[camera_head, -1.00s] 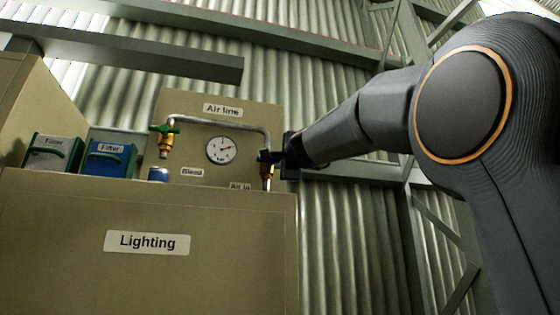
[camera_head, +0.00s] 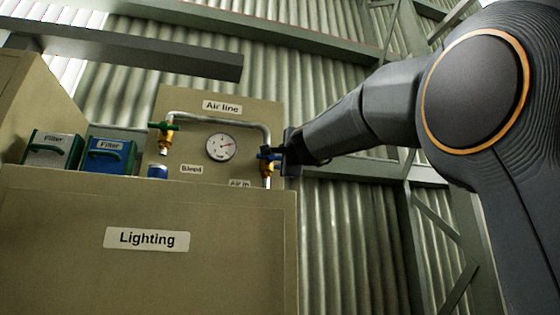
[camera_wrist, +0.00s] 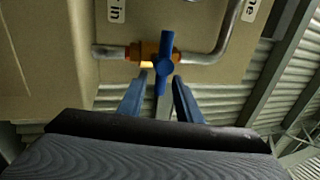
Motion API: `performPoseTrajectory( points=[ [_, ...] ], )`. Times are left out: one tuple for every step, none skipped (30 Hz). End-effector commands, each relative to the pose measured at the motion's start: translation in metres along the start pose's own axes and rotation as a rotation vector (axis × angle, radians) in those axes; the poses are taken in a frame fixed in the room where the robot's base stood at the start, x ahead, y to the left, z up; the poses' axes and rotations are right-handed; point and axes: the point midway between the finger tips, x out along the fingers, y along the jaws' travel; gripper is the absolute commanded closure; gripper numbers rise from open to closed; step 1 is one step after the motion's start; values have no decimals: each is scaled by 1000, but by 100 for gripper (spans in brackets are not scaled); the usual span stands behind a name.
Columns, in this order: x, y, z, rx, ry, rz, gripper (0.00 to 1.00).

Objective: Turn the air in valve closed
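The air in valve has a blue lever handle (camera_wrist: 162,62) on a brass body (camera_wrist: 146,51), set in a grey pipe. In the wrist view the handle lies across the pipe line. In the head view the blue handle (camera_head: 268,156) sits low on the right leg of the pipe, above the partly hidden "Air in" label (camera_head: 239,184). My gripper (camera_wrist: 161,80) is open, its two blue fingers on either side of the handle's near end, with a gap visible on both sides. In the head view my gripper (camera_head: 283,155) is at the valve and partly hides it.
The beige air line panel (camera_head: 180,190) also carries a pressure gauge (camera_head: 221,147) and a green-handled bleed valve (camera_head: 163,126) on the left. Two filter boxes (camera_head: 105,156) stand farther left. A beige lighting cabinet (camera_head: 230,260) stands in front, below.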

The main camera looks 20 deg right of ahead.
Motion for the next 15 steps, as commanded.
performPoseTrajectory(
  points=[
    [-7, 1, 0, 0, 0, -1, 68],
    [-11, 0, 0, 0, 0, -2, 68],
    [-17, 1, 0, 0, 0, -1, 68],
    [-22, 1, 0, 0, 0, -2, 68],
    [-27, 1, 0, 0, 0, -2, 68],
    [-33, 1, 0, 0, 1, -1, 68],
    [-38, 1, 0, 0, 1, -2, 68],
    [-42, 1, 0, 0, 1, -2, 68],
    [-48, 1, 0, 0, 1, -1, 68],
    [-52, 1, -1, 0, 1, -2, 68],
    [-55, 1, -1, 0, 1, -1, 68],
    [-59, 1, -1, 0, 1, -1, 68],
    [-62, 1, -1, 0, 1, -1, 68],
    [-64, 1, -1, 0, 1, -1, 68],
    [-66, 1, -1, 0, 1, -1, 68]
  ],
)
